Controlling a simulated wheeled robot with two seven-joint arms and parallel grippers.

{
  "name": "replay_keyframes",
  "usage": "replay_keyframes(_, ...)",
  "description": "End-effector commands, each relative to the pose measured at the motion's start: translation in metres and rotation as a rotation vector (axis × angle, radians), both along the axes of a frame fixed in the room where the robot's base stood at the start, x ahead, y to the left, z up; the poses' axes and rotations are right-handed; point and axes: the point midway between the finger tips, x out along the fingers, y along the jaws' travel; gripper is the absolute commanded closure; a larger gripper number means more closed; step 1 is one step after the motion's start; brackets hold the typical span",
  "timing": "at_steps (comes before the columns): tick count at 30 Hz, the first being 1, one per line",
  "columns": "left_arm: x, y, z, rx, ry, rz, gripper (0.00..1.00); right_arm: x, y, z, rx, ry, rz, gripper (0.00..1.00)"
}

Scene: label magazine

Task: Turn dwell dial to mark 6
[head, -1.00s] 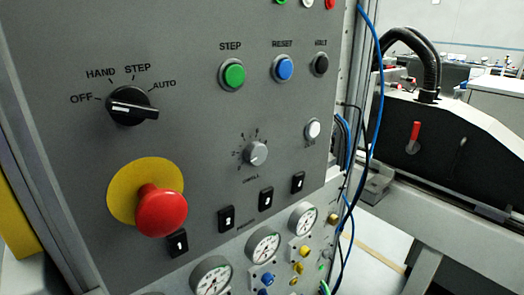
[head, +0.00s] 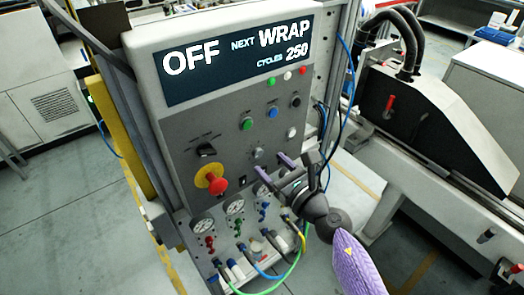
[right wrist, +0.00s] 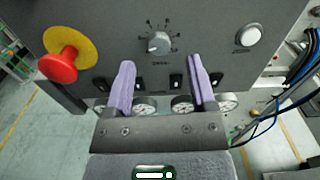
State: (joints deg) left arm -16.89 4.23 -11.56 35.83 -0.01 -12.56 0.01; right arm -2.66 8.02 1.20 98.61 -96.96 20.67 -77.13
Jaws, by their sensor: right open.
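The dwell dial (head: 257,153) is a small grey knob on the grey control panel, below the green and blue buttons. In the right wrist view the dial (right wrist: 158,42) sits at the top middle, with marks around it too small to read. My right gripper (head: 270,166) is open in front of the panel, its purple fingers just below the dial. In the right wrist view its two fingertips (right wrist: 160,64) lie wide apart, to the left and right below the dial, with nothing between them. I cannot tell how far they are from the panel. My left gripper is not in view.
A red emergency stop (head: 216,185) on a yellow disc is left of the dial. A white button (head: 291,132) is to its right. Black switches (right wrist: 176,81) and gauges (head: 235,206) lie below. The display (head: 240,58) reads OFF, NEXT WRAP, CYCLES 250. Blue cables (head: 345,95) run right.

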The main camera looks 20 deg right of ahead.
Motion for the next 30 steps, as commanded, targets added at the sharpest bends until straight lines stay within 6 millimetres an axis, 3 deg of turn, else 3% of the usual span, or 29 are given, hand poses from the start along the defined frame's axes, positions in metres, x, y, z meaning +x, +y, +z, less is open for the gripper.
replay_keyframes(3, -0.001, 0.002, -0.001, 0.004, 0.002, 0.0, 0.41, 0.021, 0.008, -0.001, 0.003, 0.0, 0.0, 0.29)
replay_keyframes(6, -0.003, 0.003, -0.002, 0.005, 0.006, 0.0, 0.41, 0.031, 0.011, -0.001, 0.002, 0.001, 0.0, 0.29)
replay_keyframes(16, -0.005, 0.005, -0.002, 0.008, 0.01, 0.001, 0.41, 0.035, 0.013, -0.001, 0.003, 0.002, 0.0, 0.31)
replay_keyframes(26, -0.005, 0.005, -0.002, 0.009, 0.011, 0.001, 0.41, 0.034, 0.013, -0.001, 0.003, 0.003, 0.0, 1.0)
replay_keyframes(30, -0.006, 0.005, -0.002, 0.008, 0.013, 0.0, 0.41, 0.034, 0.013, -0.001, 0.003, 0.003, 0.0, 1.0)
